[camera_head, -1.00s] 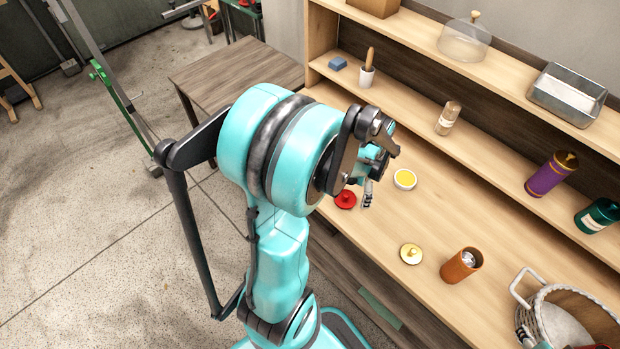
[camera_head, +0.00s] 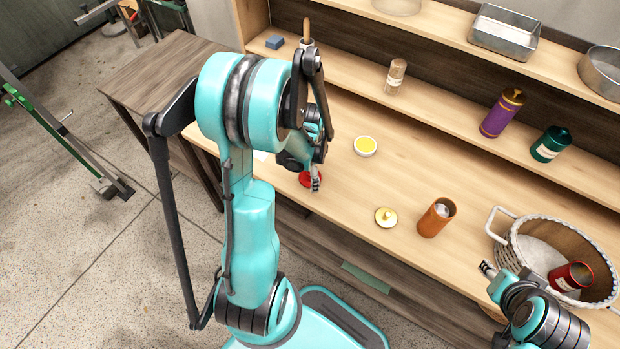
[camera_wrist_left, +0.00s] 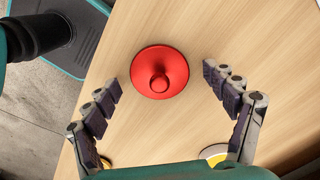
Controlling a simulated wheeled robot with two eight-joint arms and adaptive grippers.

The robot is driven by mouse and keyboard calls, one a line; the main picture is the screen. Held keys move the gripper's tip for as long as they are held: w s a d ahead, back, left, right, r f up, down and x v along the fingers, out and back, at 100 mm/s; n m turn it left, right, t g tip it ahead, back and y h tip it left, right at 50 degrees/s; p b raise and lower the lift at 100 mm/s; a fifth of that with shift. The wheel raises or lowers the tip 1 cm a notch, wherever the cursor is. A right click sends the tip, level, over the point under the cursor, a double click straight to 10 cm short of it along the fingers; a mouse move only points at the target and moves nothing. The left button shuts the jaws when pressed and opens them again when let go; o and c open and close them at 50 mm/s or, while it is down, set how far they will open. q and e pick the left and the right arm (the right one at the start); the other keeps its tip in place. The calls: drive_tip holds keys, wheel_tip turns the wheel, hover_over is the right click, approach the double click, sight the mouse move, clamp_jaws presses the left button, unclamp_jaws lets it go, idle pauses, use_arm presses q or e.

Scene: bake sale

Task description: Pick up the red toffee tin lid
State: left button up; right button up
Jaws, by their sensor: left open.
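The red toffee tin lid (camera_wrist_left: 160,70) is a round disc with a knob on top. It lies flat on the wooden counter, knob up. In the head view the lid (camera_head: 307,180) is partly covered by my left gripper (camera_head: 316,182). In the left wrist view my left gripper (camera_wrist_left: 160,90) is open, its two fingers apart on either side of the lid, neither touching it. A red tin (camera_head: 570,277) lies tilted in the wicker basket. My right gripper (camera_head: 488,269) is beside the basket; whether it is open or shut is unclear.
On the counter (camera_head: 440,168) are a white dish with yellow contents (camera_head: 365,146), a gold lid (camera_head: 386,217) and an orange canister (camera_head: 436,218). The white basket (camera_head: 507,240) stands at right. Shelves behind hold a purple tin (camera_head: 501,113) and a green tin (camera_head: 550,145).

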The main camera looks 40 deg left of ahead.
use_arm(q)
drive_tip(key=shift+r, duration=0.1)
drive_tip(key=shift+c, duration=0.3)
drive_tip(key=c, duration=0.9)
drive_tip(key=shift+r, duration=0.1)
